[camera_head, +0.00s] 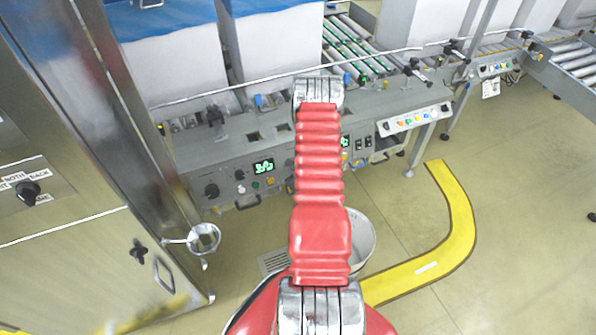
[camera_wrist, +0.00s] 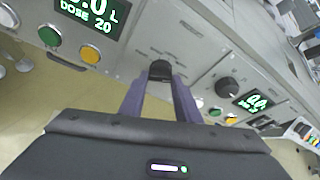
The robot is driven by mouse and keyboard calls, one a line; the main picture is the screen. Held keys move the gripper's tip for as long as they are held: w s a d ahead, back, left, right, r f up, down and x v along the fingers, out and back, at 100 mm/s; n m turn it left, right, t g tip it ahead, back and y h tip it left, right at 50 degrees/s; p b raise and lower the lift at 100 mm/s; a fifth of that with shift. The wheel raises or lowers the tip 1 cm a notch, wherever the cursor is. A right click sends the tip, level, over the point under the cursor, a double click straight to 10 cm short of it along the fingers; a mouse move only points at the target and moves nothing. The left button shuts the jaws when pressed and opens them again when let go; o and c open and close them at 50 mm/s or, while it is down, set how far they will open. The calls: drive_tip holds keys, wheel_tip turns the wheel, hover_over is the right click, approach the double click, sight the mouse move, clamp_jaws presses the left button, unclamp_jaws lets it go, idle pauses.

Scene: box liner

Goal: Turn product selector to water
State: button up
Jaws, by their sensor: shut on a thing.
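In the wrist view my gripper (camera_wrist: 160,90) has its two purple fingers shut on a black knob (camera_wrist: 160,70) on the grey control panel (camera_wrist: 185,40). I take this knob to be the product selector. Small marks lie around it on the panel, too small to read, so its setting cannot be told. In the head view my red arm reaches out over the front of the machine and hides the knob and my gripper.
Left of the held knob are a green display (camera_wrist: 92,12), a green button (camera_wrist: 49,35) and an orange button (camera_wrist: 90,54). To the right are another black knob (camera_wrist: 228,88) and a second display (camera_wrist: 255,101). A metal cabinet (camera_head: 70,230) stands at left; a yellow floor strip (camera_head: 455,215) curves at right.

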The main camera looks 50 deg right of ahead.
drive_tip(key=shift+w+d+r+m, duration=0.15)
drive_tip(key=shift+w+r+m, duration=0.1)
drive_tip(key=shift+m, duration=0.25)
drive_tip(key=o, duration=1)
drive_tip(key=shift+f, duration=0.15)
drive_tip(key=shift+o, duration=0.2)
drive_tip(key=shift+f, duration=0.1)
drive_tip(key=shift+a, duration=0.2)
drive_tip(key=v, duration=1.4)
drive_tip(key=shift+d, duration=0.15)
drive_tip(key=shift+s+n, duration=0.1)
drive_tip(key=shift+n, duration=0.2)
